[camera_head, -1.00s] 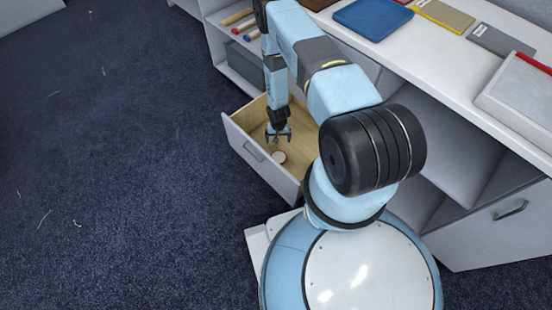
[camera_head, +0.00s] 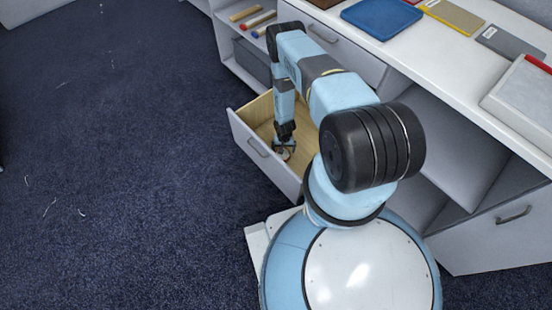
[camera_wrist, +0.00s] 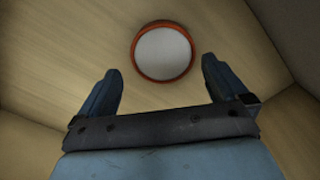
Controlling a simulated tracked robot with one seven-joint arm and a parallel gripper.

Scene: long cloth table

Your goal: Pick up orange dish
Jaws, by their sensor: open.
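The orange dish (camera_wrist: 137,67) is small and round, with an orange rim and a pale inside, and lies on the wooden floor of the open drawer (camera_head: 257,107). In the wrist view it shows whole, just beyond the fingertips and between their lines. My gripper (camera_wrist: 160,72) is open and empty, with its two blue fingers apart. In the head view my gripper (camera_head: 284,147) is low inside the drawer, over the dish, which it partly hides. I cannot tell the exact height left between them.
The drawer walls stand close around my gripper; one wall (camera_wrist: 290,120) shows at the right of the wrist view. The white counter (camera_head: 440,65) above holds a blue tray (camera_head: 381,17) and flat boxes. Dark carpet (camera_head: 110,160) is clear at left.

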